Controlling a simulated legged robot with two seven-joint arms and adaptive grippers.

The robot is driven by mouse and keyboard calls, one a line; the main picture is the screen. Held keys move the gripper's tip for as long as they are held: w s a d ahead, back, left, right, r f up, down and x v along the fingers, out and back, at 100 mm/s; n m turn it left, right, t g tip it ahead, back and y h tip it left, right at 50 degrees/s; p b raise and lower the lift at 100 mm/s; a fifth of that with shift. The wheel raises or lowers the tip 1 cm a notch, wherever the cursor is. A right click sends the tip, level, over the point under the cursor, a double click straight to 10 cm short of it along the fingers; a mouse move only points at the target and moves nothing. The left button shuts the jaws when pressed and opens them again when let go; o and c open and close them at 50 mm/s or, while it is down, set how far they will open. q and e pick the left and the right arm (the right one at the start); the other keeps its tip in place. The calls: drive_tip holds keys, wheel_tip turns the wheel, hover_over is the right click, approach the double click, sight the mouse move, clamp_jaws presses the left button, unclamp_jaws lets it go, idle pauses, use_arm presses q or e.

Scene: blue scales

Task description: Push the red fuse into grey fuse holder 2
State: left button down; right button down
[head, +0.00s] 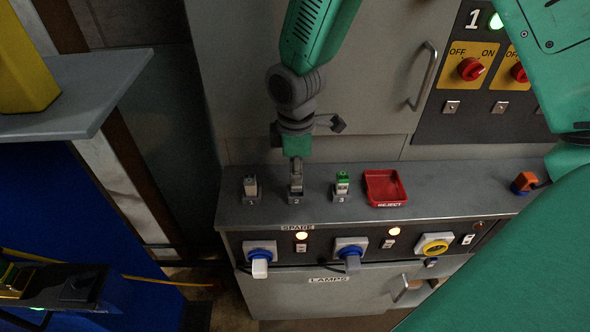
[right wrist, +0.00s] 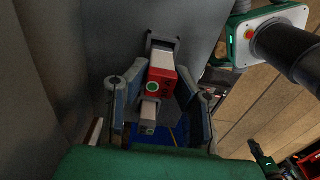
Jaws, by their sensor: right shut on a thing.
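My right gripper (head: 297,163) comes down from the top of the head view, over grey fuse holder 2 (head: 296,190) on the console top. Holder 1 (head: 250,187) stands to the left, and holder 3 (head: 342,188) with a green-topped part to the right. My left gripper cannot be made out.
A red reject tray (head: 385,187) lies right of holder 3. An orange part (head: 524,182) stands at the right end of the console. Two blue sockets (head: 260,254) and a yellow switch (head: 435,244) are on the front. A cabinet handle (head: 424,77) sticks out behind.

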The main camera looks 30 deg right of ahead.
drive_tip(key=shift+p, duration=0.6)
idle(0.6)
drive_tip(key=shift+p, duration=0.6)
idle(0.5)
drive_tip(key=shift+f+b, duration=0.55)
drive_tip(key=shift+f, duration=0.6)
drive_tip(key=c, duration=1.3)
unclamp_jaws()
drive_tip(key=shift+r, duration=0.1)
drive_tip(key=shift+r, duration=0.35)
wheel_tip(320, 180, up, 11)
